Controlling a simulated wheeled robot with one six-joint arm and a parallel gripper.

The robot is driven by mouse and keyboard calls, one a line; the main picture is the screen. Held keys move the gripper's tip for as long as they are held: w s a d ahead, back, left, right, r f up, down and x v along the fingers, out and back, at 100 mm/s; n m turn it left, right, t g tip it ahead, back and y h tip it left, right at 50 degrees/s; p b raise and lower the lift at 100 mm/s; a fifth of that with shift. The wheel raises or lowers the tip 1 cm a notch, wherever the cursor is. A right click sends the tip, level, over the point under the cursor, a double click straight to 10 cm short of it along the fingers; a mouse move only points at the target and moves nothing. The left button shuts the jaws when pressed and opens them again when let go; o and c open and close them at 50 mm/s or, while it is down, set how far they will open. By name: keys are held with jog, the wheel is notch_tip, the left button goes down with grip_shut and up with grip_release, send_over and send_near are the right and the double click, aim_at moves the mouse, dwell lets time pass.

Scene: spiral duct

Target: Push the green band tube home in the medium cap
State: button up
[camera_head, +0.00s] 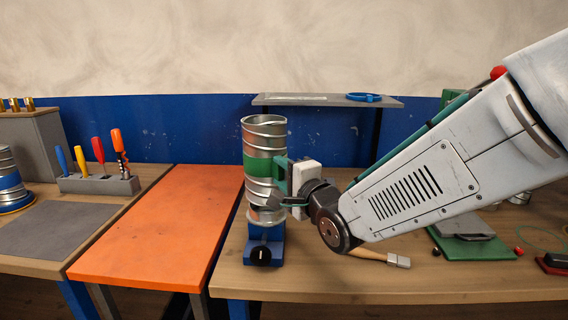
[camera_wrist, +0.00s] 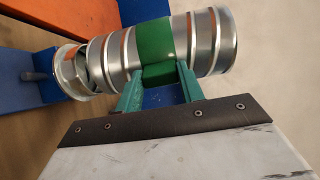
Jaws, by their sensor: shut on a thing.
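The green band tube (camera_head: 264,133) is a ribbed silver spiral duct with a green band around its middle. It stands roughly upright above the blue holder (camera_head: 262,248) on the wooden bench. In the wrist view the tube (camera_wrist: 205,42) lies across the top. My gripper (camera_head: 284,182) comes from the right and is shut on the tube at the green band; its teal fingers (camera_wrist: 160,84) show in the wrist view. A silver cap-like ring (camera_wrist: 72,70) is at the tube's holder end, also seen in the head view (camera_head: 266,215). How deep the tube sits in it I cannot tell.
An orange table (camera_head: 150,225) is left of the bench. A tool block (camera_head: 98,184) with several screwdrivers stands farther left. A shelf (camera_head: 325,101) with a blue ring (camera_head: 364,97) is behind. A brush (camera_head: 385,257) lies under my arm, and a green board (camera_head: 470,245) is at the right.

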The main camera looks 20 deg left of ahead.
aim_at(274, 185)
jog(key=shift+f, duration=2.35)
dwell(0.8)
jog(key=shift+f, duration=0.35)
jog(key=o, duration=1.3)
jog(key=shift+c, duration=0.2)
jog(key=v, duration=0.8)
jog(key=shift+a, duration=0.1)
